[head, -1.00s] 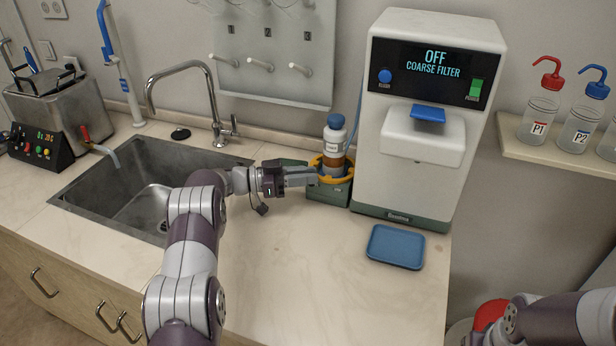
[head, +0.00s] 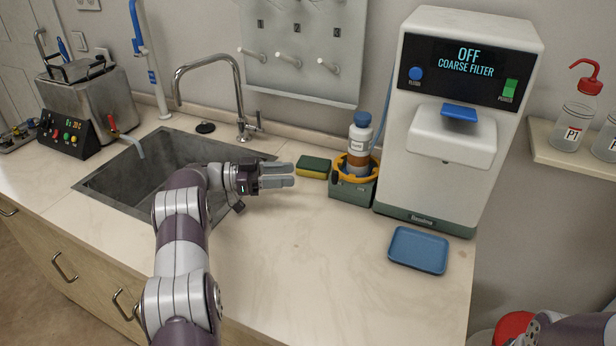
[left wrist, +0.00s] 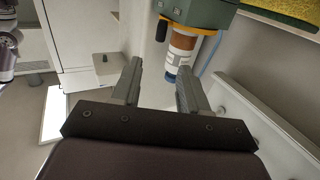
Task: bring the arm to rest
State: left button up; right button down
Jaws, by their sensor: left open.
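My left gripper (head: 278,176) is over the counter, between the sink and the bottle, with its fingers pointing right. It is open and empty; in the left wrist view its two fingers (left wrist: 157,88) stand apart with nothing between them. The brown and white bottle with a blue cap (head: 360,140) stands upright in a green holder with a yellow ring (head: 352,187), just right of the fingertips and apart from them. The bottle also shows in the left wrist view (left wrist: 183,47), beyond the fingers. My right arm shows only partly at the lower right; its gripper is out of view.
A white machine (head: 455,120) reading "OFF COARSE FILTER" stands right of the holder, with a blue tray (head: 418,250) in front. A sponge (head: 314,166) lies behind my gripper. The sink (head: 105,187) and faucet (head: 240,95) are left. The front counter is clear.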

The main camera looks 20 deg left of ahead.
pick_arm(q)
jog(key=shift+s+a, duration=0.3)
jog(key=shift+a, duration=0.35)
jog(key=w+d+r+n+t+y+p, duration=0.3)
jog(key=w+d+r+n+t+y, duration=0.25)
jog(key=w+r+t+y, duration=0.3)
jog(key=s+d+f+n+g+y+p, duration=0.1)
jog(key=s+g, duration=0.4)
jog(key=s, duration=0.8)
jog(key=s+d+f+n+g+y+p, duration=0.1)
jog(key=s+d+f+n+g+y, duration=0.3)
jog(key=s, duration=0.8)
jog(key=s+d+f+n+g+y+p, duration=0.1)
jog(key=s+d+g, duration=0.4)
jog(key=s, duration=0.8)
notch_tip(320, 180, down, 3)
jog(key=shift+s+r+n+g+y+p, duration=0.2)
jog(key=shift+s+n+g+y+p, duration=0.2)
jog(key=shift+n+y, duration=0.4)
